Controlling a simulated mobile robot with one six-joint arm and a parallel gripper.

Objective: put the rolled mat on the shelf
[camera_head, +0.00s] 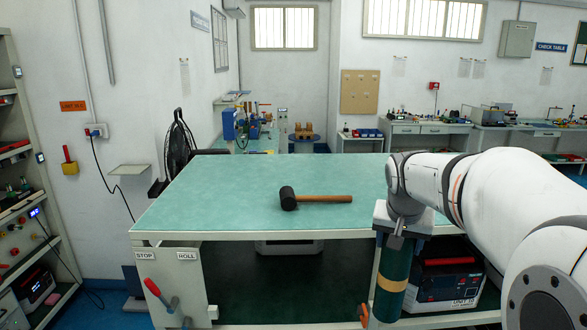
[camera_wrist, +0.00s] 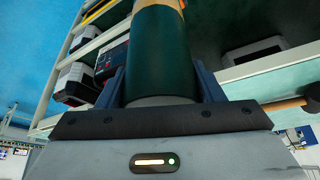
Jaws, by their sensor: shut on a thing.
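The rolled mat (camera_head: 391,282) is a dark green cylinder with a tan band. My gripper (camera_head: 397,232) is shut on its upper end and holds it upright in front of the workbench's right front. In the wrist view the mat (camera_wrist: 160,50) runs away from between the two fingers, its far end out of frame. The workbench (camera_head: 240,200) has a green top and a dark lower shelf (camera_head: 270,290) beneath it. A small wall shelf (camera_head: 129,170) is at the left and looks empty. I cannot tell which shelf is meant.
A black-headed mallet (camera_head: 318,199) lies on the bench top; the rest of the top is clear. A red-and-black unit (camera_head: 447,283) stands under the bench at right. A loaded rack (camera_head: 22,200) stands at far left.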

